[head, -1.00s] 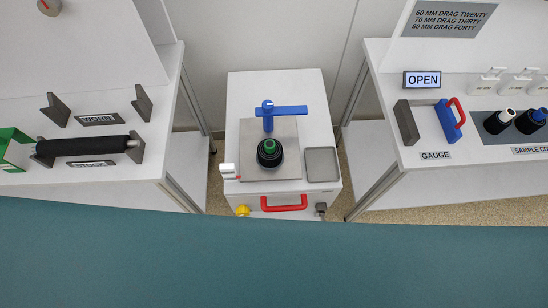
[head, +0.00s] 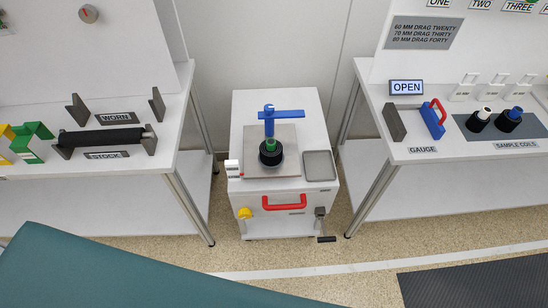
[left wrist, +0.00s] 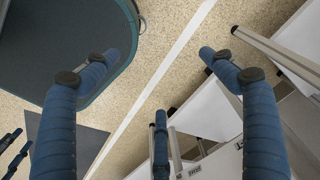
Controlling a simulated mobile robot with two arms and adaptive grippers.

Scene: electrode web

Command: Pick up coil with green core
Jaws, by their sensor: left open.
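The coil with the green core (head: 270,157) stands on the grey plate (head: 289,134) on top of the white cabinet, in the middle of the head view. Its body is black and the green core shows at its top. A blue post with a side arm (head: 285,114) rises right behind it. My left gripper (left wrist: 155,57) shows in the left wrist view, open and empty, with its fingers wide apart above the floor. It is away from the coil, which I cannot make out in that view. My right gripper cannot be identified in either view.
The white cabinet (head: 262,221) has a red handle (head: 283,203). A left table (head: 120,165) holds a black roll on stands. A right table (head: 450,180) holds a gauge and two sample coils (head: 508,121). Speckled floor (head: 290,257) is free before the cabinet.

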